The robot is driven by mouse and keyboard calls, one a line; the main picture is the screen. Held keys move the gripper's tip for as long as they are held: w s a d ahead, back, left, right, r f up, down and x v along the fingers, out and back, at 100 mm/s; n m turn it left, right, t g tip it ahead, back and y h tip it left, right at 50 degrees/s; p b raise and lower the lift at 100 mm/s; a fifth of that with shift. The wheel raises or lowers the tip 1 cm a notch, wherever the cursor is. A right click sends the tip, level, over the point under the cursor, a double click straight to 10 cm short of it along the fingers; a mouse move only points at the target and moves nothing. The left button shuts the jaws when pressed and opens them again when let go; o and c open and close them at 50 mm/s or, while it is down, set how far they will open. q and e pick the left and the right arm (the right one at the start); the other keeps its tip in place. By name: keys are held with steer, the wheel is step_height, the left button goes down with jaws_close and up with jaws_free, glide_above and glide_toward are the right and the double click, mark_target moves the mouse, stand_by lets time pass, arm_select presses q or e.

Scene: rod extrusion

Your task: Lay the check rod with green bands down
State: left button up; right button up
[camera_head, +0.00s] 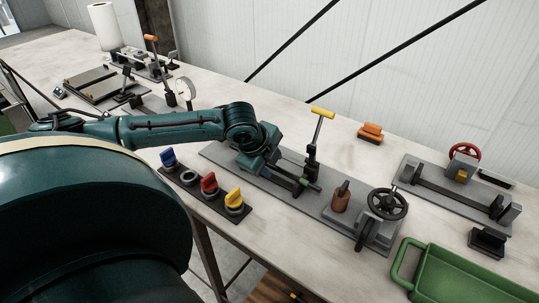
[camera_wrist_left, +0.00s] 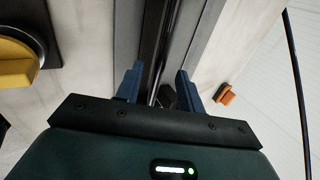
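My left gripper (camera_head: 281,176) reaches down over the long grey fixture plate (camera_head: 345,213) in the middle of the bench. In the left wrist view its two blue-grey fingers (camera_wrist_left: 158,88) stand apart. A dark, shiny, narrow bar (camera_wrist_left: 157,50) runs lengthwise between them, with gaps visible at both sides; whether it is the check rod I cannot tell. In the head view a small green patch (camera_head: 303,182) shows just beyond the gripper, possibly a band of the check rod; the rest is hidden by my gripper and the fixture. My right gripper is not in view.
A yellow-handled lever (camera_head: 322,113) rises just right of my gripper. A black handwheel (camera_head: 387,204) stands at the plate's right end. A holder with blue, red and yellow knobs (camera_head: 247,211) lies in front. A green tray (camera_head: 460,278) sits at the lower right.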

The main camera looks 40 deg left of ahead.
arm_select(q)
steer(key=v, duration=0.3)
steer(key=shift+a+r, duration=0.1)
steer(key=shift+r, duration=0.1)
steer(key=v, duration=1)
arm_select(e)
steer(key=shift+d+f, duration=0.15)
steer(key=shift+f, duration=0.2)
arm_select(q)
steer(key=shift+f, duration=0.1)
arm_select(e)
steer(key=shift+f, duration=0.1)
